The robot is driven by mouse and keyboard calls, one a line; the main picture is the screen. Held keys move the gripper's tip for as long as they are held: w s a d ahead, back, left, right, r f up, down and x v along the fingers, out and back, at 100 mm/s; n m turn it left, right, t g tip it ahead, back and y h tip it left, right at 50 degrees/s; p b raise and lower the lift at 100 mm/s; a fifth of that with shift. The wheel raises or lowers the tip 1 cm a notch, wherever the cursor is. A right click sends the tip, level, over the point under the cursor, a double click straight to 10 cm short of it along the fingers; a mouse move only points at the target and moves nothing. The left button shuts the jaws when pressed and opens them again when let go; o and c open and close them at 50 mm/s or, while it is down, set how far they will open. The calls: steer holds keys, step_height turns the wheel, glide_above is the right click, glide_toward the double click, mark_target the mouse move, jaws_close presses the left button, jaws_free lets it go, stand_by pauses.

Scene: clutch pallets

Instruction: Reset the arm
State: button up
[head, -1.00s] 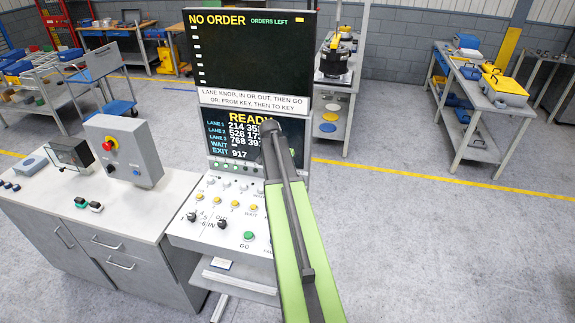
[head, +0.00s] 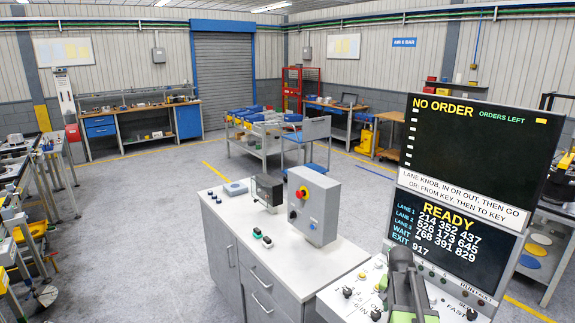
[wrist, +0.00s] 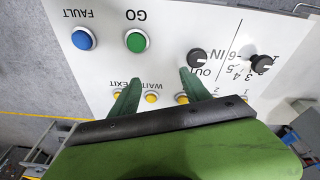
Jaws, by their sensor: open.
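My green arm (head: 417,297) shows at the bottom right of the head view, in front of the control panel; its gripper cannot be made out there. In the wrist view my gripper (wrist: 157,82) is open and empty, its two green fingers apart over the white control panel (wrist: 112,60). Past the fingertips are the green GO button (wrist: 136,41), the blue FAULT button (wrist: 83,39) and a black IN/OUT knob (wrist: 198,59). Yellow buttons (wrist: 151,97) sit near and between the fingers. Contact with the panel cannot be told.
The order screen (head: 478,150) reads NO ORDER, and the screen below (head: 450,240) reads READY. A grey worktop (head: 285,262) with a red-button box (head: 314,205) stands left of the panel. Open floor (head: 150,230) lies further left.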

steer(key=s+a+f+n+b, duration=0.2)
steer(key=a+f, duration=0.1)
steer(key=a, duration=0.5)
steer(key=s+a+f+n+y+b, duration=0.1)
steer(key=s+a+f+n+b, duration=0.2)
steer(key=a, duration=0.5)
steer(key=s+a+f+n+g+y+b, duration=0.1)
steer(key=s+a+f+n+b, duration=0.2)
steer(key=a+f, duration=0.2)
steer(key=a, duration=0.3)
steer(key=shift+s, duration=0.2)
